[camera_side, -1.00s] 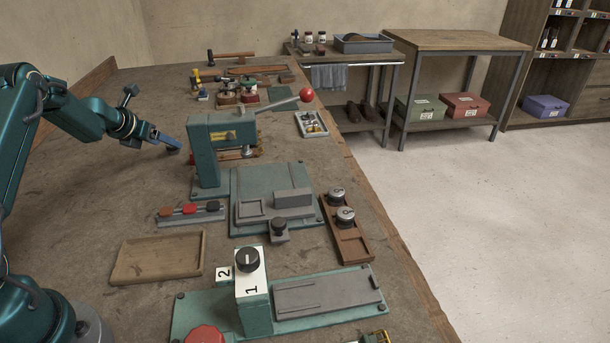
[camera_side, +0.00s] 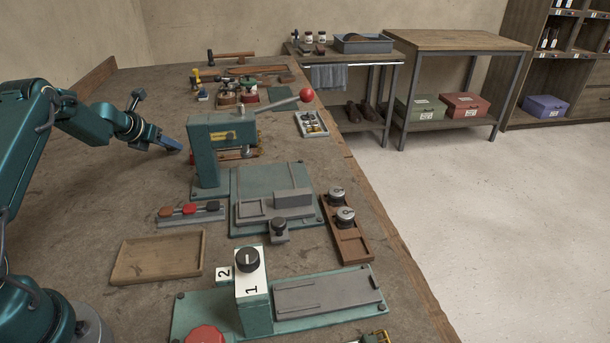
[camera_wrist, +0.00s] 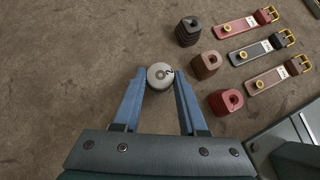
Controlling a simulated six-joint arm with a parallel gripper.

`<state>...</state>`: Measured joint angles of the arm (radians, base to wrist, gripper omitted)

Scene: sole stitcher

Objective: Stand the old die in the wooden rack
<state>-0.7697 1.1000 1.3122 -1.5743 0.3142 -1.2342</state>
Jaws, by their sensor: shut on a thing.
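My gripper (camera_side: 172,144) is at the left, behind and left of the green press; it also shows in the wrist view (camera_wrist: 160,78). Its blue fingers are shut on a round grey metal die (camera_wrist: 160,75) with a dark mark on its top face. The held die is hard to make out in the side view. The brown wooden rack (camera_side: 354,249) lies along the right side of the bench, well away from my gripper. Two round metal dies (camera_side: 336,194) (camera_side: 345,216) are in its far part. Its near part looks empty.
The green press (camera_side: 207,158) with a red-knobbed lever stands between my gripper and the rack. A green plate fixture (camera_side: 262,186), a numbered selector box (camera_side: 250,280) and a shallow wooden tray (camera_side: 158,258) are nearer. Small blocks (camera_wrist: 208,64) and buckled straps (camera_wrist: 245,23) lie right of the die.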

